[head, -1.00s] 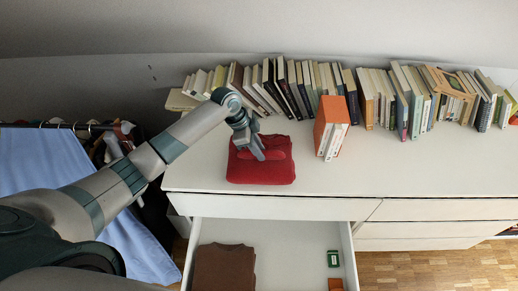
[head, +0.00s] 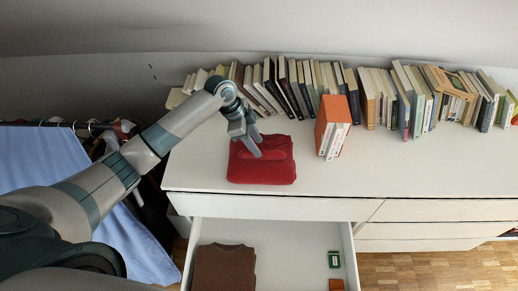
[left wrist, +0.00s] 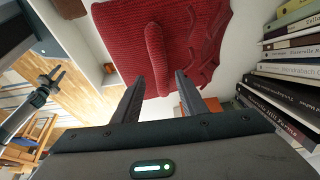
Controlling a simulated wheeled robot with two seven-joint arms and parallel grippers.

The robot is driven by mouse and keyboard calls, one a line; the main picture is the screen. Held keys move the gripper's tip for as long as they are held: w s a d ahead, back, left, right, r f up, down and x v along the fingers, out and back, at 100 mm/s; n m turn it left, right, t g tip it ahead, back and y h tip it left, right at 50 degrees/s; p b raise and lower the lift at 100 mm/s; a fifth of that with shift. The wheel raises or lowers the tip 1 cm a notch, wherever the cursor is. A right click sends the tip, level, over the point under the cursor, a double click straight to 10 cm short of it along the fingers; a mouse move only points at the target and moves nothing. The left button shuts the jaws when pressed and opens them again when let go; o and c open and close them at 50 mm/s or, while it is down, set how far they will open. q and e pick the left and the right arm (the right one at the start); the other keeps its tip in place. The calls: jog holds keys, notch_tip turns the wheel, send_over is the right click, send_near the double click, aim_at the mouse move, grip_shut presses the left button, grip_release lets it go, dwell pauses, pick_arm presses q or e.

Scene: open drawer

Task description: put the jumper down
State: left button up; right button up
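The jumper is a red knitted bundle (head: 262,170), folded on top of the white dresser towards its left end. It also shows in the left wrist view (left wrist: 120,35), filling the upper middle, with a thick rolled fold along it. My left gripper (head: 257,153) is over the jumper, pointing down at its upper part. I cannot tell whether the tips touch the jumper. My right gripper (left wrist: 55,76) shows small at the left wrist view's left side, its fingers apart and empty.
Below the jumper a drawer (head: 300,245) is open, with a brown folded garment (head: 224,268) and a small green box (head: 334,259) inside. Orange-covered books (head: 333,128) stand right of the jumper. A row of books (head: 290,88) lines the back. The dresser top (head: 420,165) is clear at right.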

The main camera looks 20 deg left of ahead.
pick_arm(q)
jog(key=w+b+v, duration=0.1)
jog(key=b+v, duration=0.1)
jog(key=v, duration=0.6)
jog(key=shift+s+r, duration=0.25)
jog(key=shift+s, duration=0.2)
jog(key=shift+c, duration=0.6)
dwell(0.4)
